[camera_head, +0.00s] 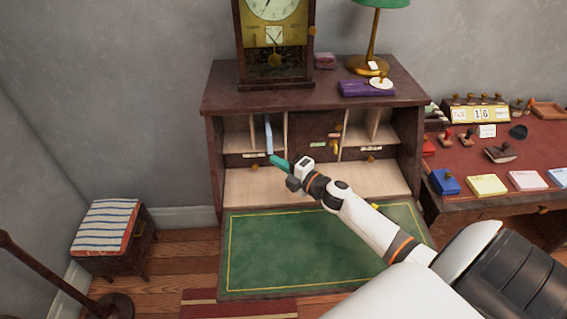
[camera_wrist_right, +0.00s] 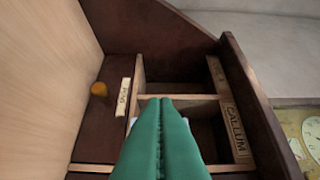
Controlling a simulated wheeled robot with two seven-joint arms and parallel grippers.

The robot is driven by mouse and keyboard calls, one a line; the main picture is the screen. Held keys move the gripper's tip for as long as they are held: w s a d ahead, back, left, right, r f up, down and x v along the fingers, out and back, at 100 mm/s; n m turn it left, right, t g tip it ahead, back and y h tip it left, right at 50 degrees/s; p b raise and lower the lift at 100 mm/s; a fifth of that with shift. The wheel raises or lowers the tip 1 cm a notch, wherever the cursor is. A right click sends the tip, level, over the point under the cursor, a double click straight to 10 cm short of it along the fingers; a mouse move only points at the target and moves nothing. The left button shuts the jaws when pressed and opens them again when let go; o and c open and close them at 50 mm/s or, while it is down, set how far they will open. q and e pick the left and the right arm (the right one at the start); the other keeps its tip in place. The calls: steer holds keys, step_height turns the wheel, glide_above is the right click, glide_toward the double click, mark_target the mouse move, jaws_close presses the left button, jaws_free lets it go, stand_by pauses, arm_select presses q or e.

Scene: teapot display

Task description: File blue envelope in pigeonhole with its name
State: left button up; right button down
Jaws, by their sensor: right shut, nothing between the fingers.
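A thin light-blue envelope (camera_head: 268,136) stands on edge in the left bank of pigeonholes (camera_head: 237,137) of the desk, its front edge facing out. My right gripper (camera_head: 279,161), with green fingers, is just below and in front of it. The fingers are shut with nothing between them; they also show shut in the right wrist view (camera_wrist_right: 162,135). That view shows compartments beyond the fingers and a name plate reading CALLUM (camera_wrist_right: 236,130). Another label (camera_wrist_right: 122,97) is too small to read surely. The envelope is not clear there. My left gripper is out of view.
The desk's green writing flap (camera_head: 280,250) is folded down below my right arm. A clock (camera_head: 273,35), purple box (camera_head: 366,88) and lamp (camera_head: 371,62) stand on top. A red side table (camera_head: 465,150) with stamps and coloured pads is at right.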

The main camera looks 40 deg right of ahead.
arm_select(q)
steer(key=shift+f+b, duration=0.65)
arm_select(e)
steer(key=v, duration=0.9)
steer(key=shift+s+d, duration=0.2)
steer(key=shift+s, duration=0.2)
steer(key=shift+f, duration=0.1)
